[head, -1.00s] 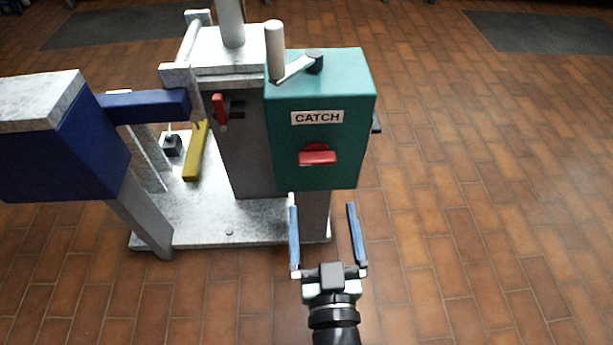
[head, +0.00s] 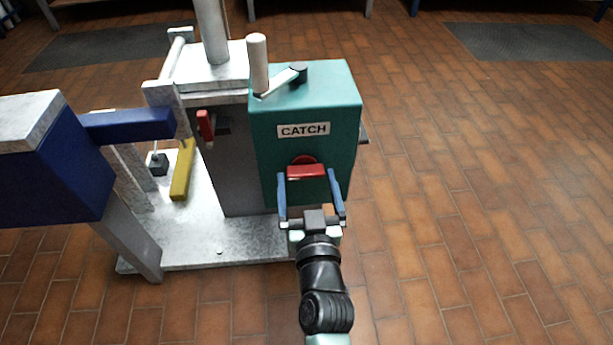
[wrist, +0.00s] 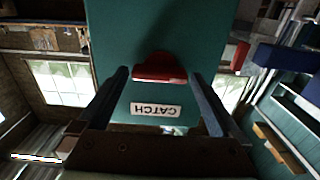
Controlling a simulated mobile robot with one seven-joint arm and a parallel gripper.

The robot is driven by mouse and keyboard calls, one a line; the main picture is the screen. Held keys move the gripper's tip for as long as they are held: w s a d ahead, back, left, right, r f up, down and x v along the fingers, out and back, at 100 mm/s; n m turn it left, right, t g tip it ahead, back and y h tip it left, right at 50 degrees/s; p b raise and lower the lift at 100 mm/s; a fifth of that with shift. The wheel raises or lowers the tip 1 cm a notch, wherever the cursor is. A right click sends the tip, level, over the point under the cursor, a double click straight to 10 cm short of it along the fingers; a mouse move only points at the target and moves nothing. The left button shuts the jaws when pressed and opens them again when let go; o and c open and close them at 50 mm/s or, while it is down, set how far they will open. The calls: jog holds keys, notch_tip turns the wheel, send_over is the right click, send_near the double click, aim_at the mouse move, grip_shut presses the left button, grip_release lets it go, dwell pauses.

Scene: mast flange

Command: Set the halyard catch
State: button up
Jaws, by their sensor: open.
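The teal catch box (head: 335,110) has a white CATCH label (head: 303,130) on its front face. Below the label is a red catch handle (head: 306,171), a flat bar with a rounded top. My gripper (head: 309,176) is open, with its two blue fingers pointing at the box face on either side of the red handle. In the wrist view the red handle (wrist: 159,68) lies between and just beyond the fingertips (wrist: 158,72), with the label (wrist: 156,109) appearing upside down. The fingers do not appear closed on it. The gap in depth is hard to judge.
A crank with a pale upright grip (head: 258,64) tops the box. To the left are a small red lever (head: 205,124), a yellow bar (head: 182,170) and a blue block (head: 45,155) with an arm. The metal base plate (head: 190,245) lies below. Floor at right is clear.

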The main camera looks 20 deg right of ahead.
jog(key=shift+w+d, duration=0.2)
jog(key=shift+w, duration=0.35)
jog(key=c, duration=1.1)
jog(key=shift+o, duration=0.2)
